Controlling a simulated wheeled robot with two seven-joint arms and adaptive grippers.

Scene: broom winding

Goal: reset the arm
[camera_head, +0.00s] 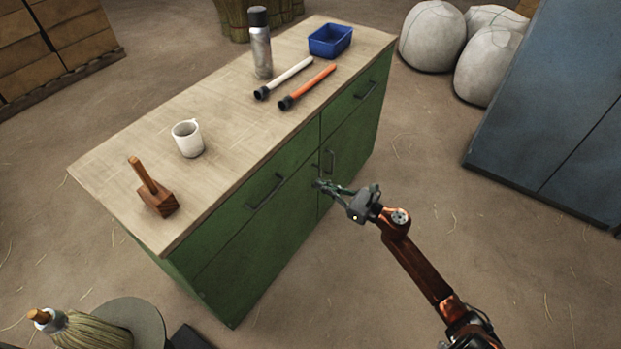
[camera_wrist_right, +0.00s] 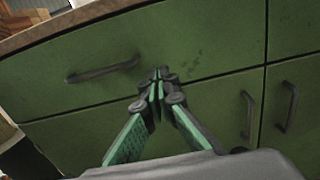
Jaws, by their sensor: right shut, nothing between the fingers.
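My right arm comes in from the lower right in the head view. Its gripper (camera_head: 322,184) is in front of the green cabinet (camera_head: 240,235), near the door handles. In the right wrist view the gripper (camera_wrist_right: 158,78) has its fingertips together, with nothing between them. Behind it there is a green drawer front with a dark handle (camera_wrist_right: 103,72). Two upright door handles stand to the right in that view. I cannot tell how far the fingertips are from the cabinet front. My left gripper does not show.
On the wooden top are a mallet (camera_head: 153,189), a white mug (camera_head: 188,138), a grey bottle (camera_head: 261,45), white (camera_head: 286,77) and orange (camera_head: 310,85) handles, and a blue bin (camera_head: 330,40). A broom (camera_head: 85,331) is at lower left. Blue-grey cabinet (camera_head: 555,100) and sacks (camera_head: 432,35) stand right.

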